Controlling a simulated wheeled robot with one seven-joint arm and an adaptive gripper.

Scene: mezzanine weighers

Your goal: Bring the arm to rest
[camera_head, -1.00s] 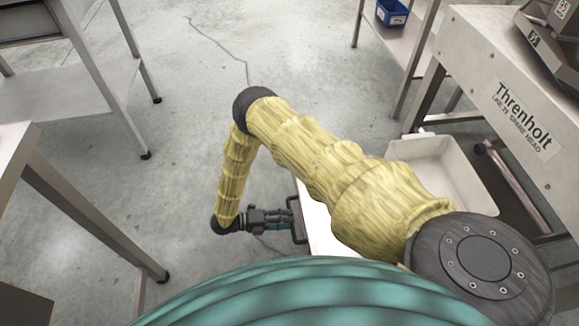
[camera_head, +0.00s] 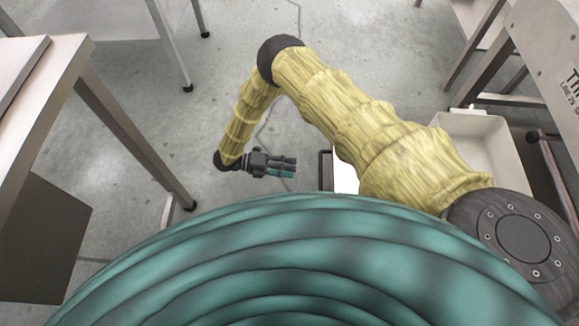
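My gripper (camera_head: 284,168) is at the end of my yellow-sleeved arm, left of the picture's middle, pointing right. Its dark fingers with teal pads lie close together in this view, and whether there is a gap between them is not clear. Nothing shows in its grasp. A dark handle (camera_head: 325,168) on a white-topped thing (camera_head: 346,178) is just to the right of the fingertips, with bare floor showing between. My upper arm and my teal-covered body hide most of that white-topped thing.
A pale bin (camera_head: 480,145) stands right of my arm beside a metal frame (camera_head: 568,90). A metal table (camera_head: 50,80) with legs is at the left, and another metal stand (camera_head: 100,22) is at the upper left. Open concrete floor (camera_head: 225,60) lies between them.

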